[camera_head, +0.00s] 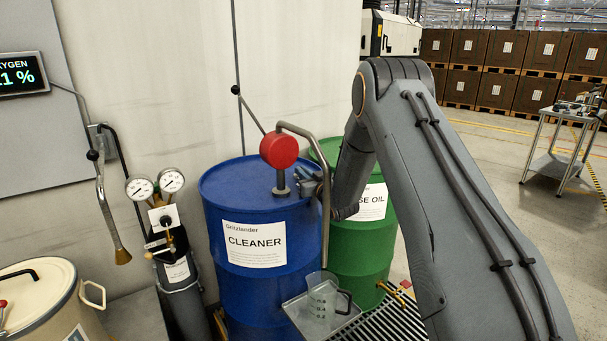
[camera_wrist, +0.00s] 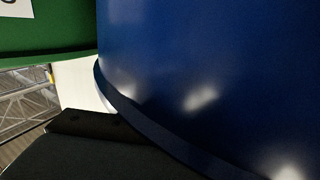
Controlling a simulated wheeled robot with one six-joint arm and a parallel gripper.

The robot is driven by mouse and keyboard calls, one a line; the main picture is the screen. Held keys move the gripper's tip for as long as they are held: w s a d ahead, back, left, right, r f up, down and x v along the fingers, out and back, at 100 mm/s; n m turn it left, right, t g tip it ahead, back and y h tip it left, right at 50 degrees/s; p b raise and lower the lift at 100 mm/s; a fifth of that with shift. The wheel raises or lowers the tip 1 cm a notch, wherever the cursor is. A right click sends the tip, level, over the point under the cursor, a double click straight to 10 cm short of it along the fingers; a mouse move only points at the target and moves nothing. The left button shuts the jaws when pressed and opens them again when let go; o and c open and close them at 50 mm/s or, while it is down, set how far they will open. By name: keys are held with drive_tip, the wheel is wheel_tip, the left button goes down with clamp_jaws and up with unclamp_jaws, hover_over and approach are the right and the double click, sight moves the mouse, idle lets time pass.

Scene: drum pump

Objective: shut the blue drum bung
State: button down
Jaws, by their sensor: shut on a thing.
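The blue drum (camera_head: 250,215), labelled CLEANER, stands upright. A hand pump with a red round head (camera_head: 279,149) rises from its lid. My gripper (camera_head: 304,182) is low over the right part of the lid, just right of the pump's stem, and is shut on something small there. This appears to be the bung, but the jaws hide it, so its seating cannot be told. In the wrist view, the blue drum (camera_wrist: 215,70) fills most of the picture, with a dark gripper part at lower left.
A green drum (camera_head: 361,245) stands close behind at right. The pump's spout pipe (camera_head: 325,220) hangs down in front of the blue drum, above a clear jug (camera_head: 321,300) on a tray (camera_head: 294,306). A gas cylinder with gauges (camera_head: 155,187) stands at left.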

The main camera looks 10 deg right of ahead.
drive_tip(key=c, duration=1.9)
unclamp_jaws()
drive_tip(key=shift+o, duration=0.2)
drive_tip(key=shift+s, duration=0.1)
drive_tip(key=shift+b+v, duration=0.75)
drive_tip(key=shift+v, duration=3.1)
